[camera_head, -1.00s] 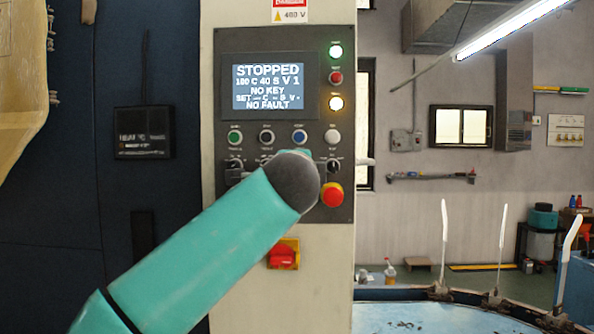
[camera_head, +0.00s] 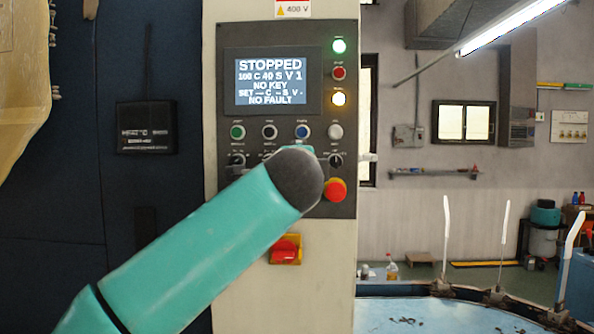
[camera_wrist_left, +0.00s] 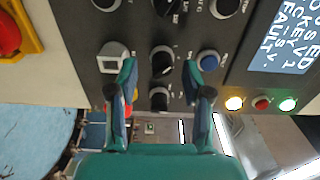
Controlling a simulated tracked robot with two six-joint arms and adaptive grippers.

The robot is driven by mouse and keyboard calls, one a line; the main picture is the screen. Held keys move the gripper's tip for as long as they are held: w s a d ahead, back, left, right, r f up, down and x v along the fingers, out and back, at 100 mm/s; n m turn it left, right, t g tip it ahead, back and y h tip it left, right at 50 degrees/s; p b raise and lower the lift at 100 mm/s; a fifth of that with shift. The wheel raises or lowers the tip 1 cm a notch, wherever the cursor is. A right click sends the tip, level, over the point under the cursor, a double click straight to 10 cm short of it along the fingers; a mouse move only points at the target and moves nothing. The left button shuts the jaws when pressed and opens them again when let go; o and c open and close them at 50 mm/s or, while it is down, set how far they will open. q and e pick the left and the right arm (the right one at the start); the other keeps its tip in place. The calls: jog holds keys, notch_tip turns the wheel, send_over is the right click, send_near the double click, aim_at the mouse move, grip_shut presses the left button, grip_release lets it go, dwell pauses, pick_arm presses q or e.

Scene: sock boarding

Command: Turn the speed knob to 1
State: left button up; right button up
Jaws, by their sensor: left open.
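The grey control panel (camera_head: 228,110) carries a row of push buttons with a row of black rotary knobs below. In the left wrist view, turned sideways, a black knob (camera_wrist_left: 162,62) with a pale pointer line lies between the fingers of my left gripper (camera_wrist_left: 160,82). The gripper is open, its fingers apart on either side, and no contact shows. Another black knob (camera_wrist_left: 159,98) is just below it there. The labels are too small to read, so I cannot tell which is the speed knob. In the head view my arm hides the gripper and this knob.
The screen (camera_head: 270,82) reads STOPPED, NO KEY, NO FAULT. A red mushroom button (camera_head: 335,190) sits by my arm. A red switch (camera_head: 285,250) is below the panel.

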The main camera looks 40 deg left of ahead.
pick_arm(q)
jog(key=v, duration=1.1)
jog(key=shift+a+f, duration=0.15)
